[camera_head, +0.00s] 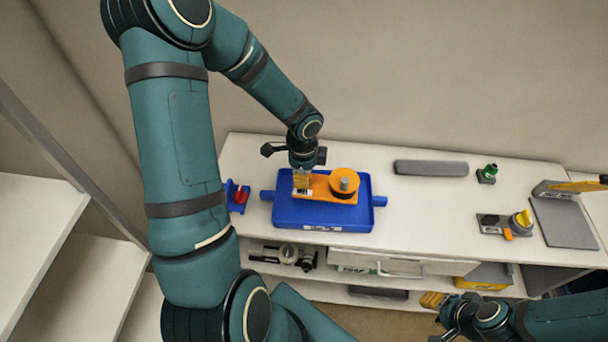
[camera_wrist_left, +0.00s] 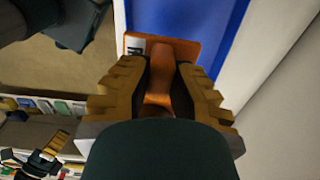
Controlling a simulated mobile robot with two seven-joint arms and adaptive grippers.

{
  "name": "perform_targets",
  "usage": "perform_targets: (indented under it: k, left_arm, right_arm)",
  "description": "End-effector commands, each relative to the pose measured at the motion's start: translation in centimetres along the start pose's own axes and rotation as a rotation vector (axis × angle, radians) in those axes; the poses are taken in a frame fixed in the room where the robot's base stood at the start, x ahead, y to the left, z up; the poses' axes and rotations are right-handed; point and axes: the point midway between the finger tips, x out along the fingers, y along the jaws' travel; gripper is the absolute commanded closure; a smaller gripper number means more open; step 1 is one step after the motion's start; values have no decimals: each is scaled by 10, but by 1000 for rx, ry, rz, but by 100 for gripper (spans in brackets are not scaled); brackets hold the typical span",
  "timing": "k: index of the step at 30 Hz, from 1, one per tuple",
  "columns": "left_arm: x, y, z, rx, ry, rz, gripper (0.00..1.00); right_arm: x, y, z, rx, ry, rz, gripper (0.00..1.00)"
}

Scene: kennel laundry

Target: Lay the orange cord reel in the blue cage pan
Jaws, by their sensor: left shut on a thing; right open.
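The orange cord reel (camera_head: 322,187) has a round drum at its right end and a pale label at its left end. It is over the inside of the blue cage pan (camera_head: 345,219) on the worktop; I cannot tell whether it touches the floor of the pan. My left gripper (camera_head: 301,180) comes down from above and is shut on the reel's left end. In the left wrist view, its fingers hold the reel's orange handle (camera_wrist_left: 160,88) between them, above the blue pan (camera_wrist_left: 190,22). My right gripper (camera_head: 440,312) is open, low at the bottom right, away from the pan.
A grey bar (camera_head: 431,168), a green-topped item (camera_head: 488,173) and a grey device with a yellow knob (camera_head: 505,224) are on the worktop at right. A blue holder with a red part (camera_head: 237,196) is close left of the pan. A drawer and shelves are below.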

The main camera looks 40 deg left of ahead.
Motion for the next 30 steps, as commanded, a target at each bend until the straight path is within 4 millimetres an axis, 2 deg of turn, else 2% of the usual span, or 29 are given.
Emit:
perform_targets:
  k: [6, 11, 30]
  left_arm:
    - [0, 0, 0, 0, 3, -1, 100]
    - [8, 0, 0, 0, 3, 0, 100]
    - [64, 0, 0, 0, 3, 0, 100]
  right_arm:
    - [0, 0, 0, 0, 0, 0, 66]
    - [7, 2, 1, 0, 1, 0, 66]
    - [56, 20, 7, 3, 4, 7, 66]
